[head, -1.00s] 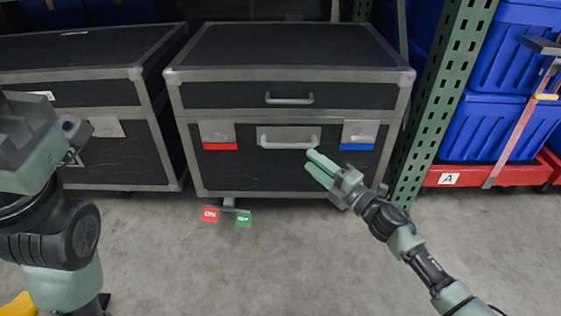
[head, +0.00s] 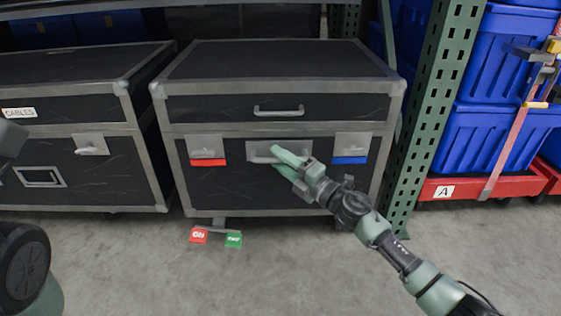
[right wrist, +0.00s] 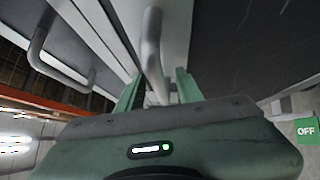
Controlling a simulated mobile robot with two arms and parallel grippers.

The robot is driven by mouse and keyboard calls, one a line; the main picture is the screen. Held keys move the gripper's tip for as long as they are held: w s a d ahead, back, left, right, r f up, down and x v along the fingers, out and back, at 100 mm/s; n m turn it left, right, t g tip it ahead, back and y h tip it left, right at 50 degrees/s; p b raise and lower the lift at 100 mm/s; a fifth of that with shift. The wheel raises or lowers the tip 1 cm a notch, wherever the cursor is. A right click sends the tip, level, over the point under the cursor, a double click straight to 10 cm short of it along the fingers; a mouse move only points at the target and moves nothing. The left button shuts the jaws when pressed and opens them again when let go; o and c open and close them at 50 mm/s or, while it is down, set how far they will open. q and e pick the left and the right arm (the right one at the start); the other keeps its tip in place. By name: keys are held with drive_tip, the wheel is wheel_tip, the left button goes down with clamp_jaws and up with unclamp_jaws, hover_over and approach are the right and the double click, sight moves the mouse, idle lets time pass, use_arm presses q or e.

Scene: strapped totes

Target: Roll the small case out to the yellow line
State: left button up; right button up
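The small case (head: 280,100) is black with grey metal edges and stands in the middle of the head view, beside a green rack post. Its lower front has a grey pull handle (head: 262,151) between a red-marked latch (head: 207,150) and a blue-marked latch (head: 352,148). My right gripper (head: 280,157) is at this handle. In the right wrist view the handle bar (right wrist: 152,45) runs between its two parted fingers, with a gap visible beside the bar. Only part of my left arm shows at the left edge; its gripper is out of view. No yellow line is visible.
A red ON pedal (head: 198,236) and a green pedal (head: 233,240) stick out under the case front. A larger case labelled CABLES (head: 75,150) stands close on the left. The green post (head: 425,120) and blue totes (head: 490,130) are at right. The front floor is clear.

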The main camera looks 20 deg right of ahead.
clamp_jaws()
drive_tip(key=shift+f, duration=0.1)
idle(1.2)
